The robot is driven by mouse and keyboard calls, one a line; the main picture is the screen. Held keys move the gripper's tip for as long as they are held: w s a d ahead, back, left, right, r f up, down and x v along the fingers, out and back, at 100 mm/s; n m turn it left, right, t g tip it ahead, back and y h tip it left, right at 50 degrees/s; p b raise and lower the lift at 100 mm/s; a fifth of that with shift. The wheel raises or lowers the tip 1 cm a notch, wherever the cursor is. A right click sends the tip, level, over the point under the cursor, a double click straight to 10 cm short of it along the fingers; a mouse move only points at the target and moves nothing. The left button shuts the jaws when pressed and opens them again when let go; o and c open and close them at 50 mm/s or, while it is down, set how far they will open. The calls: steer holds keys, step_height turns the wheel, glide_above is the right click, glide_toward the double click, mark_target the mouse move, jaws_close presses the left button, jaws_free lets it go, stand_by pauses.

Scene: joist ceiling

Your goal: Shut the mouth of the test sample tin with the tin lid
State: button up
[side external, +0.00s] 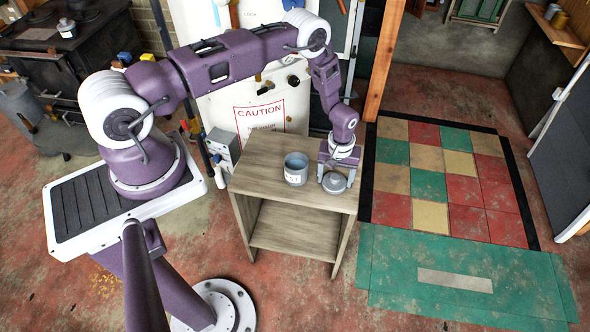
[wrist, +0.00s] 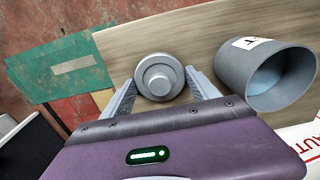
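The test sample tin (side external: 296,170) is a grey open cylinder with a white label, upright on the wooden stand. Its open mouth faces up, and it also shows at the right of the wrist view (wrist: 262,88). The tin lid (side external: 335,183) is a round grey disc with a raised knob, on the stand top to the right of the tin. My gripper (side external: 335,172) is right over the lid. In the wrist view the lid (wrist: 159,77) sits between the two fingers of my gripper (wrist: 162,88), which are apart. A small gap seems to show beside the lid.
The wooden stand (side external: 270,190) has a lower shelf, and its top is clear left of the tin. A grey box (side external: 222,150) stands beside it at the left. A caution sign (side external: 260,117) is behind. Coloured floor tiles lie to the right.

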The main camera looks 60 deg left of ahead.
steer(key=c, duration=0.7)
steer(key=shift+r, duration=1.85)
steer(key=shift+r, duration=2.5)
steer(key=s+a+r+n, duration=0.1)
steer(key=s+a+r, duration=0.5)
steer(key=s+a, duration=0.2)
steer(key=shift+s+a+r+n, duration=0.15)
steer(key=shift+s+a+n, duration=0.1)
steer(key=shift+n, duration=0.05)
